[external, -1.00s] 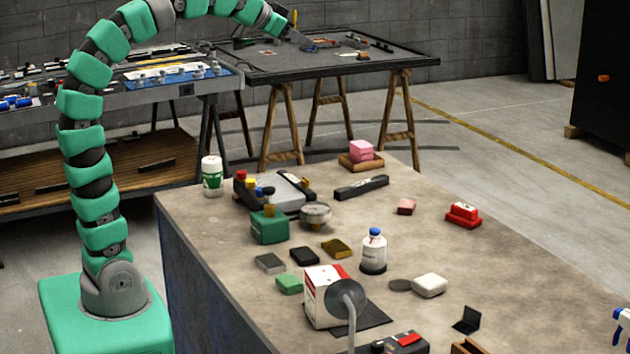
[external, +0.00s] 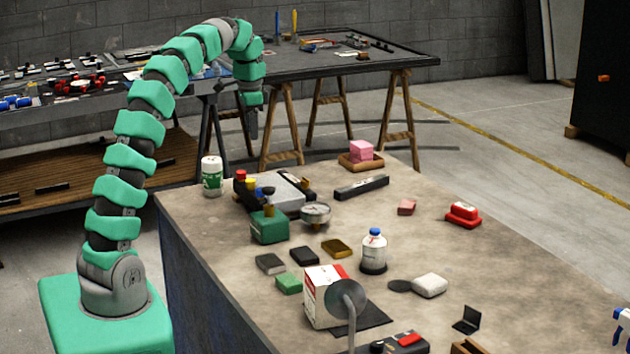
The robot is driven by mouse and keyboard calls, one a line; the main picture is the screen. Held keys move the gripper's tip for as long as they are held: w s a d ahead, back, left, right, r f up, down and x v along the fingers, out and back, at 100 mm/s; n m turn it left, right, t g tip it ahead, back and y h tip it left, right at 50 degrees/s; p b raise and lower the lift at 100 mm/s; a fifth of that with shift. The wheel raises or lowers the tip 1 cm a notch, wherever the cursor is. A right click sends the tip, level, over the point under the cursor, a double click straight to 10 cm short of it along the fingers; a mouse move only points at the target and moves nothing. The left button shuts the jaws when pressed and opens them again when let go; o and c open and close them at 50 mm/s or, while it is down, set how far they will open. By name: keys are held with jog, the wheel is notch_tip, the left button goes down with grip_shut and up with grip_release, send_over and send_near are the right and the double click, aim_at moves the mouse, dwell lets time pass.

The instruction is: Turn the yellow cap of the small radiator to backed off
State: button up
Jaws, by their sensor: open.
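A small grey unit with black ends, which looks like the small radiator (external: 288,191), lies at the back left of the near workbench. The yellow cap (external: 250,184) stands at its left end, between a red cap (external: 240,175) and a dark blue one (external: 268,190). The yellow cap is too small to tell how far it is turned. My gripper (external: 252,134) points down, above and behind the unit in the picture. It is open, empty and apart from the cap; its fingers are small and dark.
A green box (external: 269,229) with a brass-coloured top and a round gauge (external: 315,213) stand just in front of the unit. A white-green canister (external: 212,177) is to its left and a black bar (external: 361,187) to its right. Several small blocks lie nearer.

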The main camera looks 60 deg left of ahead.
aim_at(250, 180)
jog(key=f, duration=1.4)
jog(key=shift+s+a+f, duration=0.35)
jog(key=shift+f, duration=0.05)
jog(key=shift+c, duration=0.3)
jog(key=c, duration=0.9)
